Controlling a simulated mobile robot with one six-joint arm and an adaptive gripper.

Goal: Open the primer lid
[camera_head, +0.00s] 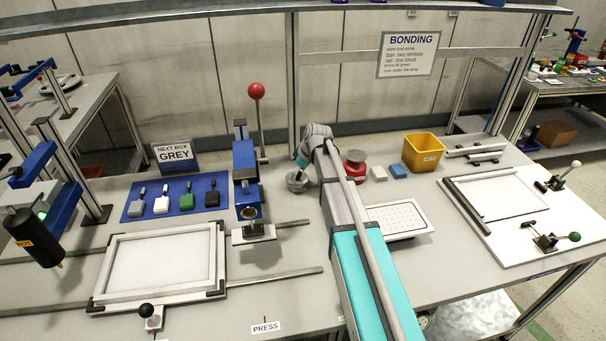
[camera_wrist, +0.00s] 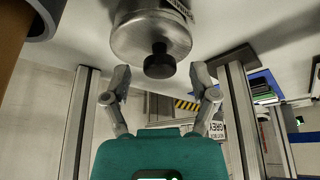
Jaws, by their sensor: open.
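The primer pot is a small round metal pot (camera_head: 297,183) on the bench, just left of my arm's end in the head view. In the wrist view its metal lid (camera_wrist: 140,38) fills the top middle, with a black knob (camera_wrist: 159,62) standing out from it. My gripper (camera_wrist: 161,88) is open, its two fingers on either side of and slightly below the knob in the picture. Neither finger appears to touch the knob, and nothing is between them. In the head view my gripper (camera_head: 303,162) is small and partly hidden by my arm.
A red can (camera_head: 355,168) stands close right of my arm, with a yellow bin (camera_head: 423,152) beyond. A blue press (camera_head: 245,175) with a red-ball lever (camera_head: 256,91) stands to the left. A blue mat (camera_head: 175,198) with small coloured pieces and a framed plate (camera_head: 160,262) lie further left.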

